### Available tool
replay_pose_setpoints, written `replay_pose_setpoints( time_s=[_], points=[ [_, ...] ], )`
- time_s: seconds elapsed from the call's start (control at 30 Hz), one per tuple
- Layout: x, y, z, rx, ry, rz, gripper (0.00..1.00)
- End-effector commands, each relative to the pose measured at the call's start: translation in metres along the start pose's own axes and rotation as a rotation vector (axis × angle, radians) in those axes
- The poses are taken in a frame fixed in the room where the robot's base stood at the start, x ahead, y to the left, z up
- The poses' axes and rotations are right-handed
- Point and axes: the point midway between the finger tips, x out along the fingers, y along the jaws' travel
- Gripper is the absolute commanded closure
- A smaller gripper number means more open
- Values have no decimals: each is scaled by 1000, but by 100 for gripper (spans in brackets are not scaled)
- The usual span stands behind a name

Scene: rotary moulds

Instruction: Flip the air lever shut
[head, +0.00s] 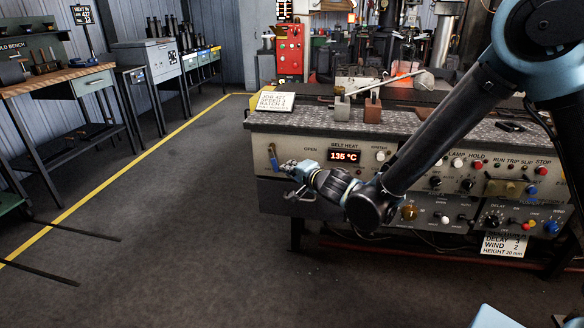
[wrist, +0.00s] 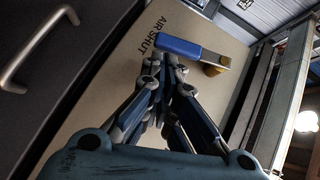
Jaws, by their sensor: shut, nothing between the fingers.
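The air lever is a blue handle on a brass pivot at the left end of the machine's beige front panel. In the head view the lever (head: 273,158) stands roughly upright, just left of my gripper (head: 286,171). In the wrist view the lever (wrist: 192,49) lies just beyond the fingertips of my gripper (wrist: 167,68), with its free end near the printed words AIR SHUT (wrist: 153,33). My gripper is shut and empty. I cannot tell whether the fingertips touch the lever.
The panel carries a red display (head: 344,156) reading 135 °C and several knobs and buttons to the right. A drawer handle (wrist: 38,48) shows at the left of the wrist view. Open floor (head: 170,230) lies left of the machine.

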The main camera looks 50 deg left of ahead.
Motion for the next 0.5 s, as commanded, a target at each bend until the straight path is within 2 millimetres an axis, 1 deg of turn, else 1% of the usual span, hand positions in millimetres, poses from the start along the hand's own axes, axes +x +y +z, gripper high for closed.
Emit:
replay_pose_setpoints(
  time_s=[0.3,0.4,0.5],
  points=[
    [-54,6,-6,2,3,1,100],
    [-70,7,-9,2,5,1,100],
    [-81,9,-11,3,7,2,100]
  ],
)
